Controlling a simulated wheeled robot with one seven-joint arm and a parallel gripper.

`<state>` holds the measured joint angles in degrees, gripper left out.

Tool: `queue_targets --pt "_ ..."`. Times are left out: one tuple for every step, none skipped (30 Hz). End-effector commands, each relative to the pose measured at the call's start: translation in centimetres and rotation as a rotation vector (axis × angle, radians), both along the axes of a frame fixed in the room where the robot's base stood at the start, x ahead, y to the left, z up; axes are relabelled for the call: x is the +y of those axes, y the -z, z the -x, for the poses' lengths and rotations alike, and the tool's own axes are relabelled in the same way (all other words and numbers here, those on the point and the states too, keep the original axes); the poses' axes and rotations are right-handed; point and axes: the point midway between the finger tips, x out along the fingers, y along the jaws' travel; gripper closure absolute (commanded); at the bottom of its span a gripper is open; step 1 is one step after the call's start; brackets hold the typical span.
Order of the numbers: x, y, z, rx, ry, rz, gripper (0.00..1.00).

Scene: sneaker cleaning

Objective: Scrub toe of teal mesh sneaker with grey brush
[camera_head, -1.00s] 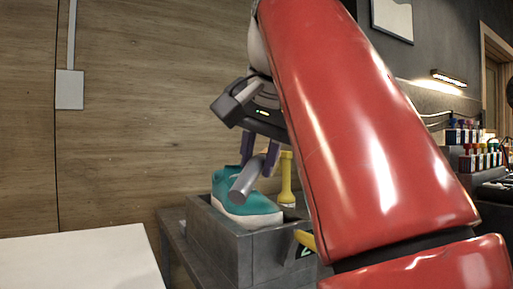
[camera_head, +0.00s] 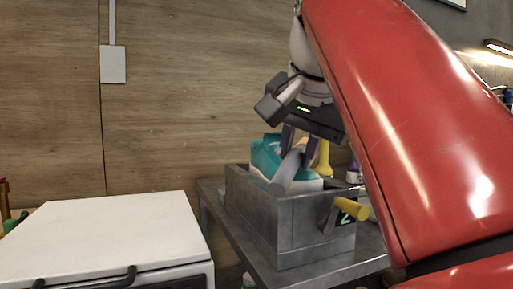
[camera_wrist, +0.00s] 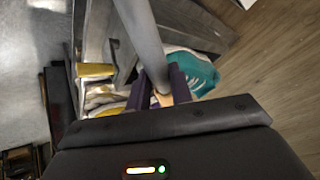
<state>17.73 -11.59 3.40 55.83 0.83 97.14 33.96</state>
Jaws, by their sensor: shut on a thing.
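The teal mesh sneaker (camera_head: 266,157) with a white sole sits in a grey box on a bench in the head view. It also shows in the wrist view (camera_wrist: 203,72), beyond my gripper. My gripper (camera_head: 298,150) points down and is shut on the grey brush (camera_head: 286,172). The brush's grey handle (camera_wrist: 141,35) runs away from the purple fingers in the wrist view. In the head view the brush lies in front of the sneaker. Its bristles are mostly hidden, and I cannot tell whether they touch the shoe.
The grey box (camera_head: 290,222) stands near the wall on a grey bench (camera_head: 352,264). A yellow-handled thing (camera_head: 350,208) sticks out at the box's right side, and another yellow thing (camera_head: 323,158) stands behind my gripper. A white-topped unit (camera_head: 100,232) stands at left.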

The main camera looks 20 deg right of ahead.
Motion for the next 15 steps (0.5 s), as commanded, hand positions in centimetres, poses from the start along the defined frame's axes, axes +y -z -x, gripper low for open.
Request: queue_targets --pt "-0.01 -0.01 0.00 0.000 0.000 0.000 0.96" --pt "-0.01 -0.01 0.00 0.000 0.000 0.000 0.96" --pt "0.00 0.00 0.00 0.000 0.000 0.000 0.96" --pt "0.00 0.02 -0.01 0.000 0.000 0.000 0.96" --pt "-0.01 0.04 -0.01 0.000 0.000 0.000 0.96" --pt "-0.01 0.09 -0.02 0.000 0.000 0.000 0.96" --pt "0.00 0.13 -0.03 0.000 0.000 0.000 0.96" --pt "0.00 0.18 -0.04 0.000 0.000 0.000 0.96" --pt "-0.01 0.25 -0.05 0.000 0.000 0.000 0.96" --pt "0.00 0.31 -0.06 0.000 0.000 0.000 0.96" --pt "0.00 0.37 -0.08 0.000 0.000 0.000 0.96" --pt "0.00 0.46 -0.10 0.000 0.000 0.000 0.96" --pt "0.00 0.51 -0.11 0.000 0.000 0.000 0.96" --pt "0.00 0.58 -0.13 0.000 0.000 0.000 0.96" --pt "-0.01 0.65 -0.15 0.000 0.000 0.000 0.96"
